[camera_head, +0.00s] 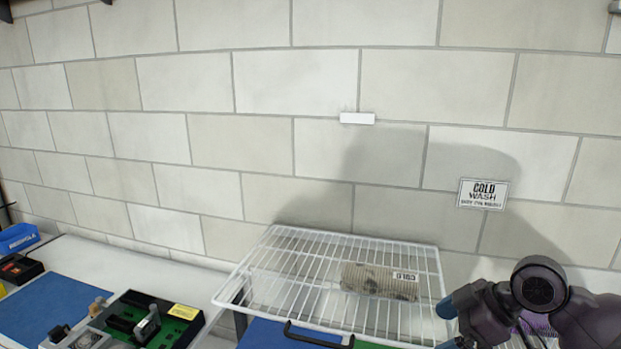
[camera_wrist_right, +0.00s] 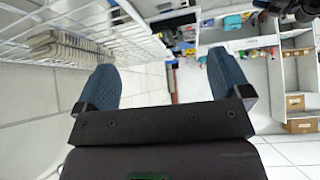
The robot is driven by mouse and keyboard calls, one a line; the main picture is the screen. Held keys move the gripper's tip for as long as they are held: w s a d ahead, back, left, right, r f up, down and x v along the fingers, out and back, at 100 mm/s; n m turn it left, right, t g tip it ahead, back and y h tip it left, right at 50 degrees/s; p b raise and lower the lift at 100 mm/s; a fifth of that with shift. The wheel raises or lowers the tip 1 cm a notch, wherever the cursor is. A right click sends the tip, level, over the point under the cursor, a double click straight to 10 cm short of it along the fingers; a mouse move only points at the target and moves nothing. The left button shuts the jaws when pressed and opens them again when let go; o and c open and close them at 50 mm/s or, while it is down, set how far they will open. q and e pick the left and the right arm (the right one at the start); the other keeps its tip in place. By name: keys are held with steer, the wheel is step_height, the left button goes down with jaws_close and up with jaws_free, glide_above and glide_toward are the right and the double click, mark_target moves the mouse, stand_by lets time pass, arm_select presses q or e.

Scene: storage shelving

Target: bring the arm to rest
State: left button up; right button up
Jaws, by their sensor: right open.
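My right arm and gripper (camera_head: 446,308) come in at the lower right of the head view, beside the right edge of a white wire rack (camera_head: 290,262). In the right wrist view my right gripper (camera_wrist_right: 160,85) has its two blue fingers spread wide, with nothing between them. A beige ribbed item with a "COLD" label (camera_head: 380,281) lies on the rack, apart from the gripper. It also shows in the right wrist view as a grey-beige ribbed stack (camera_wrist_right: 70,47) behind the wires. My left gripper is not in view.
A "COLD WASH" sign (camera_head: 483,194) and a blank white label (camera_head: 357,118) are on the block wall. At the lower left are a blue mat (camera_head: 45,305), a green circuit board (camera_head: 172,328) and a blue bin (camera_head: 18,238). Shelves with boxes (camera_wrist_right: 300,103) stand beyond the gripper.

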steer(key=s+f+m+t+h, duration=0.25)
steer(key=s+f+m, duration=0.35)
steer(key=s+f, duration=0.65)
steer(key=s+d+f+m+g+h, duration=0.1)
steer(key=s+d+f+m+h, duration=0.1)
steer(key=s+m+h, duration=0.3)
steer(key=s+d+f+m+g, duration=0.1)
steer(key=s+d+f+m, duration=0.1)
steer(key=s, duration=0.5)
steer(key=w+f+t+b, duration=0.3)
steer(key=f+t+b, duration=0.1)
steer(key=f, duration=0.6)
steer(key=w+f+t+b, duration=0.3)
steer(key=f+b, duration=0.3)
steer(key=f, duration=0.5)
steer(key=shift+d+f+n+t, duration=0.25)
steer(key=shift+n+t, duration=0.05)
steer(key=shift+t, duration=0.05)
